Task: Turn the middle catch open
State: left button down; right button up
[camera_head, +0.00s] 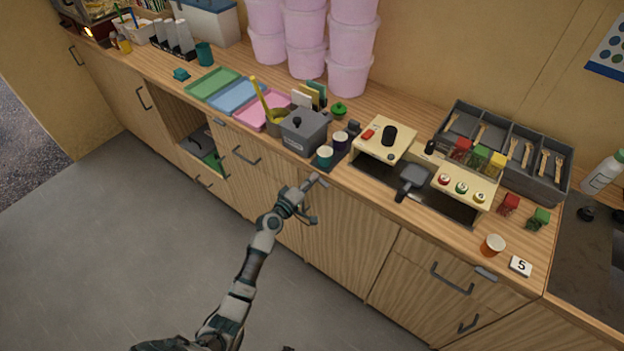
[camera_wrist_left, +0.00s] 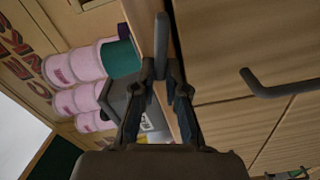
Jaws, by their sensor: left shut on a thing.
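The middle catch (camera_head: 321,181) is a small grey bar on the counter's front edge, above a wooden cabinet door (camera_head: 345,240). My left gripper (camera_head: 309,187) reaches up to it from below and hides part of it. In the left wrist view the catch (camera_wrist_left: 161,38) runs upward from between the two dark fingertips (camera_wrist_left: 160,76), which are shut on it. How far the catch is turned is hard to tell. My right gripper is not in view.
Similar grey catches sit at the left (camera_head: 218,121) and right (camera_head: 486,273) of the edge. A grey pot (camera_head: 305,133) and a teal-topped cup (camera_head: 324,157) stand close behind the middle catch. A drawer handle (camera_head: 246,156) juts out to the left. The floor in front is clear.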

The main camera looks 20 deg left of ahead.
pick_arm(q)
jog(key=shift+a+f+n+p, duration=0.1)
jog(key=shift+n+p, duration=0.05)
jog(key=shift+n, duration=0.65)
jog(key=shift+f+n+p, duration=0.1)
jog(key=shift+n+p, duration=0.05)
jog(key=shift+n, duration=0.65)
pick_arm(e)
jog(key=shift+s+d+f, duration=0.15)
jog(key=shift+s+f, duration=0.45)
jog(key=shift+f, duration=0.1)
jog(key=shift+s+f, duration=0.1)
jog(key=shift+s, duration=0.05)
pick_arm(q)
jog(key=c, duration=1.2)
grip_release()
jog(key=shift+f, duration=0.1)
jog(key=v, duration=1.2)
jog(key=shift+w+a, duration=0.1)
